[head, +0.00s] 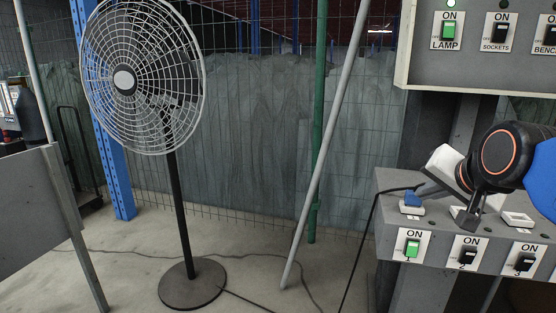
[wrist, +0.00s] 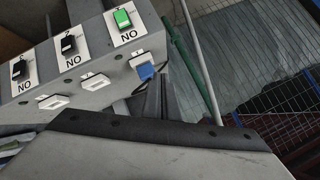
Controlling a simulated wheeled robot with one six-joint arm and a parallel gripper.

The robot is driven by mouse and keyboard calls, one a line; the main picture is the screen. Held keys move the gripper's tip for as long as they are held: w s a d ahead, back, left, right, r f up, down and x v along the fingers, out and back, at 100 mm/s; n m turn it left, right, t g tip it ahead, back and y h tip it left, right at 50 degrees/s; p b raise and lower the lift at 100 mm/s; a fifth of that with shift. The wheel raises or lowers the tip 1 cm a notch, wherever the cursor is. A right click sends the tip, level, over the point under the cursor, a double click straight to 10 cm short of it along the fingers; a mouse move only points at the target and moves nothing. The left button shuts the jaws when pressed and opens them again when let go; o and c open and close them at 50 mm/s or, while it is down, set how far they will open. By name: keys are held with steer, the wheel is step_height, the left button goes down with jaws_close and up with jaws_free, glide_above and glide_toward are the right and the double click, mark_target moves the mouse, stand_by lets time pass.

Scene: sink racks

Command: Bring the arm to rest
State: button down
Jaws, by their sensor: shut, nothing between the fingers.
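My arm (head: 503,158) reaches in from the right in the head view, in front of the socket panel. In the wrist view the closed fingers of my gripper (wrist: 153,100) show beside the blue plug (wrist: 146,71). I see nothing held in them. The blue plug sits in the socket above switch 1; I cannot tell whether the fingers touch it. Switch 1 (head: 412,248) is green; switch 2 (head: 467,255) and switch 3 (head: 525,262) are black.
The grey socket panel (head: 384,230) lies below my gripper. A switch box above has a green lamp switch (head: 448,30) and black ones. A black cable runs down from the plug. A fan (head: 184,200) and a leaning grey pole (head: 325,150) stand left, with open floor around.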

steer(key=s+a+f+n+g, duration=0.1)
steer(key=s+f+n+g, duration=0.2)
steer(key=s+f, duration=0.4)
steer(key=s+a+f+n+g, duration=0.2)
steer(key=s+f+n, duration=0.3)
steer(key=f, duration=0.9)
steer(key=s, duration=0.3)
steer(key=shift+g, duration=0.4)
